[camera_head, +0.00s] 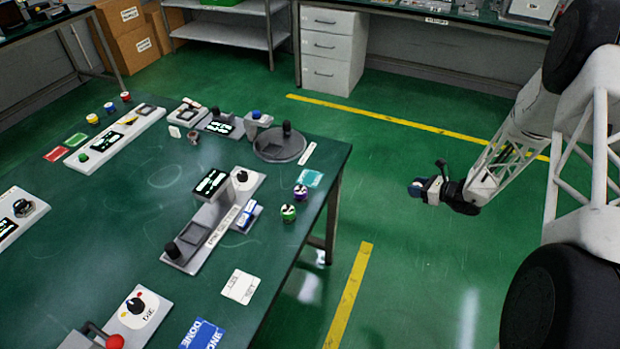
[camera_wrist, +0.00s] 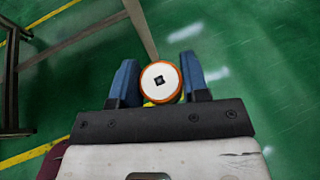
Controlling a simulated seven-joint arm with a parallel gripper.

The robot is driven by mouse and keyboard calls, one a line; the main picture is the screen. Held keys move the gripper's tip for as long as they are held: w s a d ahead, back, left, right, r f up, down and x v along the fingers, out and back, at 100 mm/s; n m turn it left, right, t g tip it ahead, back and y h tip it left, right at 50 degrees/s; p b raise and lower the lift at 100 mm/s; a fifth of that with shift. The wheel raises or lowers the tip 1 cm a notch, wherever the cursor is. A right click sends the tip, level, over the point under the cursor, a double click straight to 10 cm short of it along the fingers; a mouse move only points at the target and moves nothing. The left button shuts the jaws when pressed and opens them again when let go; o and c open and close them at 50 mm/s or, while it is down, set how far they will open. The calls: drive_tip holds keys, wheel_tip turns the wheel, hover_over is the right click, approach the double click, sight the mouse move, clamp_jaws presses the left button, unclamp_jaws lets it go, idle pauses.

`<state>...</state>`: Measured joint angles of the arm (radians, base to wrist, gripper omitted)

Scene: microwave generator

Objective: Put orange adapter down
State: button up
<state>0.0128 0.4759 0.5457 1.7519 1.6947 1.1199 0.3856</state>
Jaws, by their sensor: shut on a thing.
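The orange adapter (camera_wrist: 160,82) is round, with a white top, an orange rim and a small dark square in the middle. My gripper (camera_wrist: 160,86) is shut on it, with one blue finger on each side. In the head view my gripper (camera_head: 417,188) is at the right, out over the green floor and apart from the table (camera_head: 335,165). The adapter cannot be made out in the head view.
The table holds a grey device with a screen (camera_head: 212,183), a round grey plate (camera_head: 279,145), a purple adapter (camera_head: 300,191), a green adapter (camera_head: 288,212), a cyan square (camera_head: 310,178) and a white card (camera_head: 240,286). Bare table surface lies around the cyan square and white card.

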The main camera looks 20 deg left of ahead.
drive_tip(key=s+a+r+n+g, duration=0.3)
drive_tip(key=s+a+r, duration=0.2)
drive_tip(key=s, duration=0.5)
drive_tip(key=s+a+r+n+g, duration=0.3)
drive_tip(key=s+a+r, duration=0.3)
drive_tip(key=s+a, duration=0.4)
drive_tip(key=s+a+r+n+g, duration=0.2)
drive_tip(key=s+a+r+g, duration=0.2)
drive_tip(key=s+a, duration=0.4)
drive_tip(key=shift+s+r+n+h, duration=0.4)
drive_tip(key=shift+s+r, duration=0.45)
drive_tip(key=shift+s, duration=0.2)
drive_tip(key=shift+a, duration=0.1)
drive_tip(key=w+a, duration=0.3)
drive_tip(key=w, duration=0.1)
drive_tip(key=w+a+f, duration=0.1)
drive_tip(key=w+a, duration=0.2)
drive_tip(key=w, duration=0.1)
drive_tip(key=w+a, duration=0.3)
drive_tip(key=w, duration=0.2)
drive_tip(key=shift+a+f, duration=0.25)
drive_tip(key=shift+a, duration=0.05)
drive_tip(key=shift+f, duration=1.75)
drive_tip(key=shift+f, duration=0.1)
